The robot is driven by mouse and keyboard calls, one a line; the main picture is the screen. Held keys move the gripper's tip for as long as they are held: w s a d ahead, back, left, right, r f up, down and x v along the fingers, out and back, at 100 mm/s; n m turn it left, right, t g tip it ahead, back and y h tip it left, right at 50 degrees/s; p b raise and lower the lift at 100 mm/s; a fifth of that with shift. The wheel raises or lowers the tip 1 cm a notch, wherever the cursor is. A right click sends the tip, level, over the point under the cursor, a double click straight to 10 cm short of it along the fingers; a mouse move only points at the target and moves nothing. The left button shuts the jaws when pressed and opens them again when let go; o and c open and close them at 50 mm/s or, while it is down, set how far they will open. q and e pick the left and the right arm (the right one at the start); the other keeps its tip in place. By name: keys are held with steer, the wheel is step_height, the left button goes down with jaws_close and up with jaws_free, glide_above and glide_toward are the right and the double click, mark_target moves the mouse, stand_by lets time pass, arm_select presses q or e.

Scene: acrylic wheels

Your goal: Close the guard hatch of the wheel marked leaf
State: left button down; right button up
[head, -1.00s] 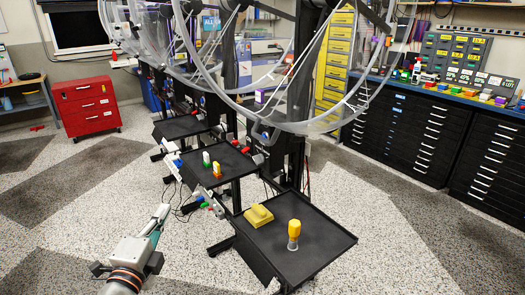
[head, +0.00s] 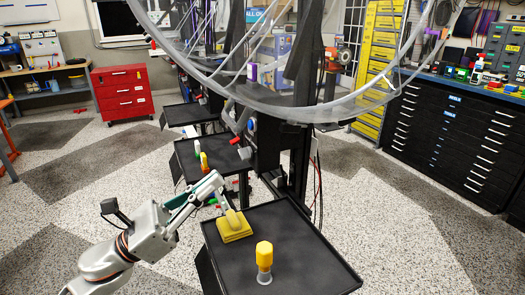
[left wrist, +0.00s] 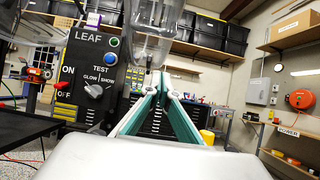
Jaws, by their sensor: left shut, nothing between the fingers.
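A large clear acrylic wheel rim (head: 335,108) hangs over the nearest black tray table. In the left wrist view a dark control panel (left wrist: 88,62) reads LEAF, with a green button, a blue button, a grey knob and ON/OFF marks. A clear curved acrylic part (left wrist: 152,38) hangs just beyond and above my fingertips; I cannot tell whether it is the hatch. My left gripper (head: 217,180) is shut and empty, low beside the near tray; its green-sided fingers meet in the left wrist view (left wrist: 161,78). My right gripper is not in view.
The near black tray (head: 315,255) carries a yellow block (head: 236,228) and a yellow-topped bottle (head: 264,262). More trays (head: 190,115) and wheels stand behind. A red cabinet (head: 124,92) and black drawers (head: 430,145) stand farther off. The floor at left is open.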

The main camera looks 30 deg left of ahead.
arm_select(q)
steer(key=w+d+r+p, duration=0.3)
steer(key=w+r, duration=0.1)
steer(key=r, duration=0.3)
steer(key=shift+d+r+p, duration=0.2)
steer(key=shift+r+p, duration=0.1)
steer(key=shift+r, duration=0.05)
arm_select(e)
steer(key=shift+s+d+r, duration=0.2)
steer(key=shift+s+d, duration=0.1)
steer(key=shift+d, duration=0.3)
arm_select(q)
steer(key=shift+w, duration=0.1)
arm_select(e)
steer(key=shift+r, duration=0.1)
